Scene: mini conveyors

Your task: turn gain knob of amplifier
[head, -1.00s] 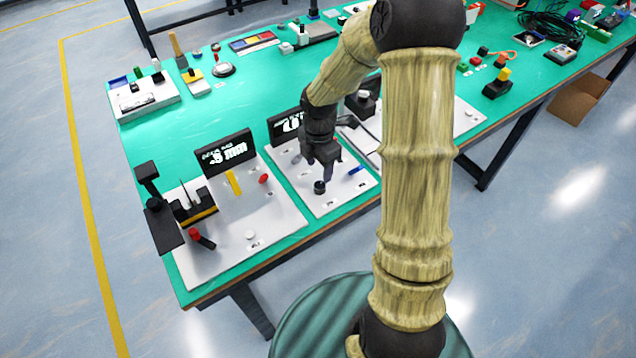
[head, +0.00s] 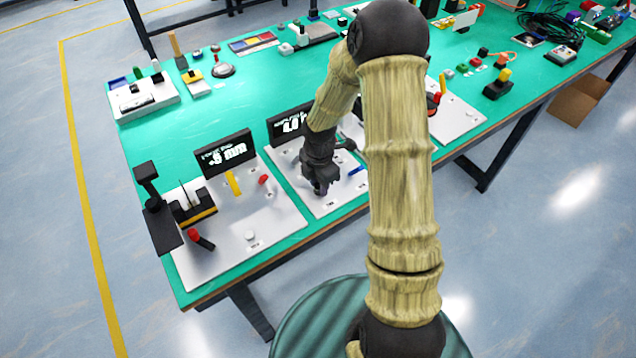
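A white panel (head: 322,207) with a black display (head: 290,124) at its back stands in the middle of the green table, in front of my arm. The display shows bright white characters too small to read surely. My gripper (head: 320,192) points down over the front part of this panel. It hides the spot where a small black knob stood, so I cannot see the knob now. The fingers are dark and seen from behind and above. I cannot tell if they are open, or closed around the knob. A blue lever (head: 357,170) is on the panel just right of my gripper.
A larger white panel (head: 270,222) at left has a display (head: 226,153), a yellow lever, red parts and a white button. Another white panel (head: 455,125) is at right, partly behind my arm. Small items and cables lie at the back.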

